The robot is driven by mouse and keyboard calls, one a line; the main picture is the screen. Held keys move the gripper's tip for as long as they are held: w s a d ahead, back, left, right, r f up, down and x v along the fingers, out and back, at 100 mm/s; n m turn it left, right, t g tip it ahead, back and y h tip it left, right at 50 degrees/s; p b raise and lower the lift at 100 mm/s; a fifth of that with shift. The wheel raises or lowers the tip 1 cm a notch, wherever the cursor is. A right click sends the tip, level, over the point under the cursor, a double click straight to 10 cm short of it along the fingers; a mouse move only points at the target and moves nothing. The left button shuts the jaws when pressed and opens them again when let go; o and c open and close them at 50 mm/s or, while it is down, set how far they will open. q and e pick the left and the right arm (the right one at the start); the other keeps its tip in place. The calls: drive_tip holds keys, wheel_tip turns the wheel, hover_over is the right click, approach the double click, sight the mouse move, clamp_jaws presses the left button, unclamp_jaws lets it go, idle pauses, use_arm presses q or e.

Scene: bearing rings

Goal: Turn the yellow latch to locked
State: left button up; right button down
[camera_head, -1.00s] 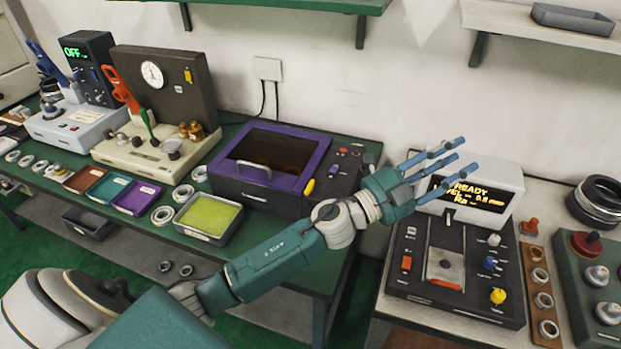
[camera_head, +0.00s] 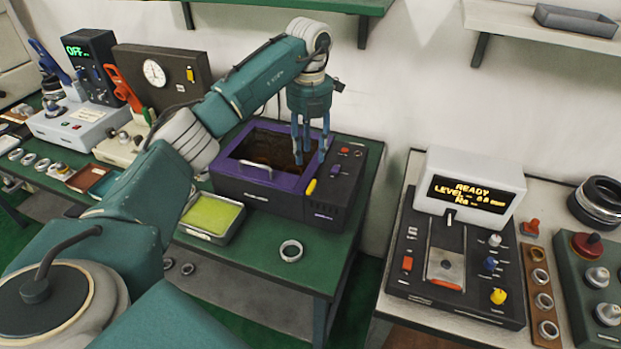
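A small yellow latch (camera_head: 310,187) sits on the front right of the purple-framed box (camera_head: 285,187), beside its dark control panel. It is tilted, with its upper end to the right. My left gripper (camera_head: 310,158) points down over the right part of the box, just behind and above the latch. Its blue fingers are spread apart with nothing between them. I cannot tell whether the fingertips touch the box. My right gripper is not in view.
A loose metal ring (camera_head: 291,250) lies on the green bench in front of the box. A yellow-green tray (camera_head: 211,216) stands to its left. The device with the READY display (camera_head: 470,194) stands on the right bench, across a gap. My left arm hides part of the left bench.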

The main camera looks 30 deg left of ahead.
sight(311, 189)
use_arm(q)
wheel_tip(311, 189, down, 9)
drive_tip(key=p, duration=0.2)
drive_tip(key=shift+d+r+p, duration=0.1)
drive_tip(key=shift+p, duration=0.2)
drive_tip(key=shift+f, duration=0.7)
clamp_jaws()
